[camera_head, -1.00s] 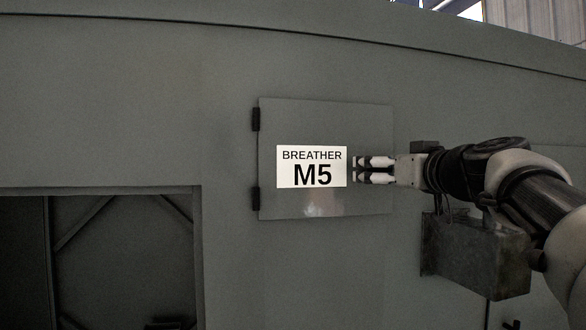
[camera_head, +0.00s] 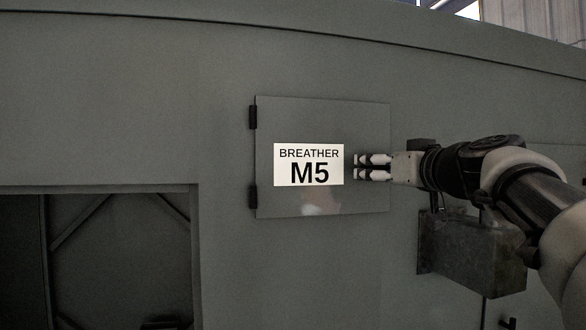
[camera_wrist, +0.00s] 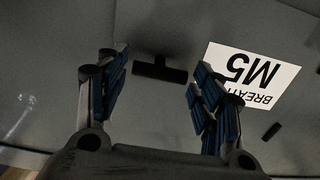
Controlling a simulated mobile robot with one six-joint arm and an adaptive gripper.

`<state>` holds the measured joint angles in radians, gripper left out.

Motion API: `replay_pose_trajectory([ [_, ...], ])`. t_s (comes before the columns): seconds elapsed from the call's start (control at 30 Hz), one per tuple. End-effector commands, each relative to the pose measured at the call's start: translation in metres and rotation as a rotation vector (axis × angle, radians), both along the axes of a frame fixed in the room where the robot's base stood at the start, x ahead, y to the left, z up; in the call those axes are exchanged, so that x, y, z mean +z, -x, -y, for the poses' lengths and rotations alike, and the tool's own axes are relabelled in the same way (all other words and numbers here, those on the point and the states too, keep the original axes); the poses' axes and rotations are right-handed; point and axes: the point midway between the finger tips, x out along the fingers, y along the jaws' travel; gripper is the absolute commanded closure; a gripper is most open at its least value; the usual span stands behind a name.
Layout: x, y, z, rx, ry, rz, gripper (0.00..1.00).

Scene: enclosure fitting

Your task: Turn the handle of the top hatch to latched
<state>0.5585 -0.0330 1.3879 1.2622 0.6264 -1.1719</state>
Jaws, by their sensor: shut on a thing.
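The hatch (camera_head: 340,120) is a grey square door in the grey wall, with hinges on its left and a white "BREATHER M5" label (camera_head: 309,164). It looks closed. My gripper (camera_head: 358,167) is at its right part, fingers pointing left, one above the other. In the wrist view a short black bar handle (camera_wrist: 160,70) sits on the hatch between the fingertips of my gripper (camera_wrist: 163,65). My gripper is shut on the handle across its length, though the exact contact is hard to see. In the head view the handle is hidden by the fingers.
A large dark opening (camera_head: 120,260) with inner braces lies at lower left. A grey metal box (camera_head: 475,250) sticks out of the wall below my arm. The hatch hinges (camera_head: 253,117) are on its left edge.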

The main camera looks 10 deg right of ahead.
Motion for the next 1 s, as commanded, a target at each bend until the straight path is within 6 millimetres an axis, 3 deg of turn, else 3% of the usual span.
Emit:
replay_pose_trajectory([
  [0.27, -0.0011, 0.0001, 0.0001, 0.0, -0.144, -0.004, 0.63],
  [1.0, 0.0004, 0.0, 0.0002, 0.0, -0.835, -0.028, 0.63],
])
